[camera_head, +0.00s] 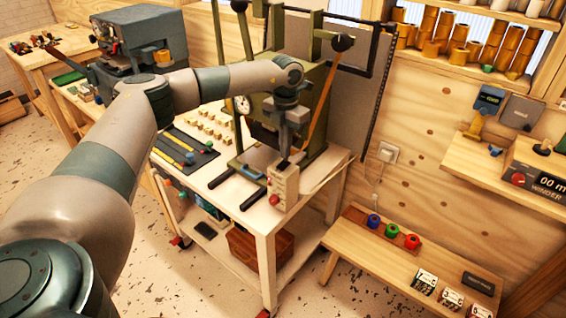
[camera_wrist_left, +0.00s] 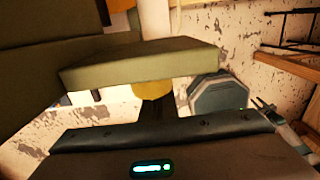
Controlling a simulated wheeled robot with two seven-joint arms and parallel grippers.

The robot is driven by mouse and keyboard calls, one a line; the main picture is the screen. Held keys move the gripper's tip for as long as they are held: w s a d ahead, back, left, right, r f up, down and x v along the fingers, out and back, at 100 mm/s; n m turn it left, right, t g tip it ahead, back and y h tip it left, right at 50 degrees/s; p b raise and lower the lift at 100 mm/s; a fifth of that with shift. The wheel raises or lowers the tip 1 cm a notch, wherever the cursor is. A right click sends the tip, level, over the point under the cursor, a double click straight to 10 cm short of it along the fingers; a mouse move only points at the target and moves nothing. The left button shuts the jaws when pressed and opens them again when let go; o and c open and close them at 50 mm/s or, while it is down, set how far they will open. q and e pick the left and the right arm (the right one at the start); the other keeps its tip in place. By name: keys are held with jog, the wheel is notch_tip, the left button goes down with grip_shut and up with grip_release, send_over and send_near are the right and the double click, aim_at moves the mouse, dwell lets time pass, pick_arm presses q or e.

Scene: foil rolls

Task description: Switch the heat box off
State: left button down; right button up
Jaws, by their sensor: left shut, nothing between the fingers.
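A small cream box (camera_head: 285,188), which I take to be the heat box, stands upright at the front corner of the wooden table. It has a red knob (camera_head: 275,200) low on its front and small dark marks above it. My left gripper (camera_head: 284,163) points down at the top of this box, shut and empty. I cannot tell whether the fingertips touch it. In the left wrist view the box is not clearly seen; a green metal part fills much of the view. The switch position is too small to read. My right gripper is not in view.
A green press (camera_head: 312,110) with a tall frame and an orange strap stands right behind my left gripper. Small blocks (camera_head: 213,124) lie on the table (camera_head: 222,191). A low bench (camera_head: 390,262) with coloured rolls stands to the right. Open floor lies in front.

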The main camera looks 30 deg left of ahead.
aim_at(286, 162)
pick_arm(q)
jog(key=shift+r+p, duration=1.05)
jog(key=shift+r, duration=1.15)
